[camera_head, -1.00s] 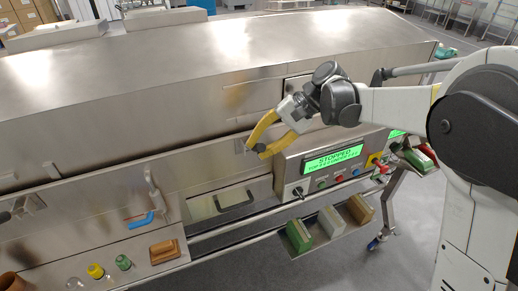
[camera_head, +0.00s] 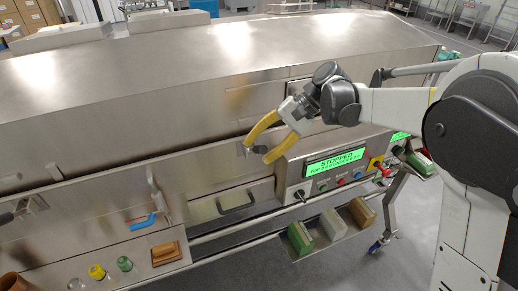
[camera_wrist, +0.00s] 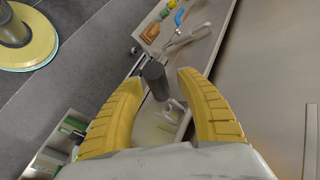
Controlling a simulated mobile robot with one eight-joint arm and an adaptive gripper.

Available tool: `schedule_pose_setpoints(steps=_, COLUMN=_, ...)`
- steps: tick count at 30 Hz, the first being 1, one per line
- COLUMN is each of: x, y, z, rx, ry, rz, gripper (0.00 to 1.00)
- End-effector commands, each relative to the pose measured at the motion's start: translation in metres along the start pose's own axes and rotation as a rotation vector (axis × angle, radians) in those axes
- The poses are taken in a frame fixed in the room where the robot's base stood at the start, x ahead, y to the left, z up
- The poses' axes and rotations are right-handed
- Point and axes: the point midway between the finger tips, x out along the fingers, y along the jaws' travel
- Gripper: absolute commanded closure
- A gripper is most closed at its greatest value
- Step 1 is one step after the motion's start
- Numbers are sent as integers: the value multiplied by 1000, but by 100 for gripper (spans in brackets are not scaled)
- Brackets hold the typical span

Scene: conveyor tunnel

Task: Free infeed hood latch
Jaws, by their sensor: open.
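The infeed hood (camera_head: 200,75) is a long stainless steel cover along the machine. My gripper (camera_head: 257,153) has yellow fingers and is at the hood's front face, left of the control panel. It is open. A small metal latch (camera_head: 249,150) is at the fingertips, partly hidden in the head view. In the wrist view, a dark grey cylindrical knob (camera_wrist: 155,80) stands between the open fingers, with a pale metal bracket (camera_wrist: 172,112) near it. A clear gap shows on the knob's right; contact on its left is hard to tell.
The control panel (camera_head: 335,165) reads STOPPED. Green, white and brown blocks (camera_head: 332,224) sit on a lower tray. A black-handled drawer (camera_head: 235,205) is below my gripper.

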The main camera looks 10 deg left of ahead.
Motion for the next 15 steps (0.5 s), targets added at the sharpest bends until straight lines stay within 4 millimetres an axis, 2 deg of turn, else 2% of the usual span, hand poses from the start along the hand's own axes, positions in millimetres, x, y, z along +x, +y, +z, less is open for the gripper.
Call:
schedule_pose_setpoints(steps=5, x=-18, y=0, z=0, rx=2, ry=1, rz=0, gripper=56)
schedule_pose_setpoints(steps=15, x=-92, y=0, z=0, rx=2, ry=1, rz=0, gripper=56)
